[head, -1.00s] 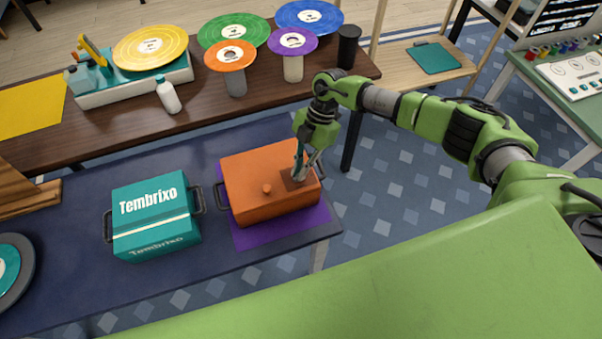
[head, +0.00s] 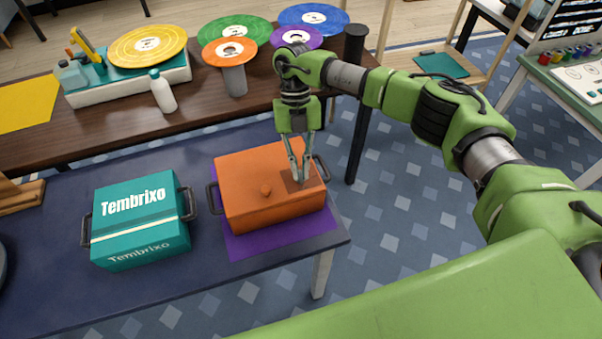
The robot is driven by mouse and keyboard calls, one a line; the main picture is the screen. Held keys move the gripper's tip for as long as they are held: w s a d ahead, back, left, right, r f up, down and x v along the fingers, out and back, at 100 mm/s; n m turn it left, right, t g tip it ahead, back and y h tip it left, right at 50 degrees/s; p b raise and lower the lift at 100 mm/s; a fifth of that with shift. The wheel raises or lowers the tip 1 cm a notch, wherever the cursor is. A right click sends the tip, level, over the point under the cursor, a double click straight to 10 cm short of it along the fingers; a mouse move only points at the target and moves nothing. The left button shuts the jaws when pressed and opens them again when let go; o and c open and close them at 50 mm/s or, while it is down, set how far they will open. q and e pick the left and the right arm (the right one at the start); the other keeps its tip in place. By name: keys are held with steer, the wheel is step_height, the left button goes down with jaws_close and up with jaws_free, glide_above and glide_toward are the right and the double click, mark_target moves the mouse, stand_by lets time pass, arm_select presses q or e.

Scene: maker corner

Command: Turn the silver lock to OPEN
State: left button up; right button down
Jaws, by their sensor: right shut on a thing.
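An orange box (head: 250,207) with black side handles stands on a purple mat (head: 232,245) at the right end of the dark blue table. A darker brown patch (head: 314,187) lies near the lid's right side. My right gripper (head: 301,176) points down onto this patch, its fingers closed around a small silver piece there, which looks like the silver lock. The fingers hide most of it, so I cannot read its marks or tell which way it points. My left gripper is out of view.
A teal Tembrixo box (head: 128,222) with black handles stands left of the orange box. Behind is a brown table (head: 215,110) with coloured discs, a white bottle (head: 163,93) and a black cylinder (head: 355,45). Blue floor lies to the right.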

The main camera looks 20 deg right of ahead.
steer(key=shift+a+n+h+b, duration=0.1)
steer(key=shift+n+h+b, duration=0.3)
steer(key=shift+n+b, duration=0.55)
steer(key=shift+n, duration=0.35)
steer(key=c, duration=2.2)
jaws_free()
steer(key=shift+r, duration=0.1)
steer(key=v, duration=1.1)
steer(key=shift+w+a+r, duration=0.15)
steer(key=shift+r, duration=0.25)
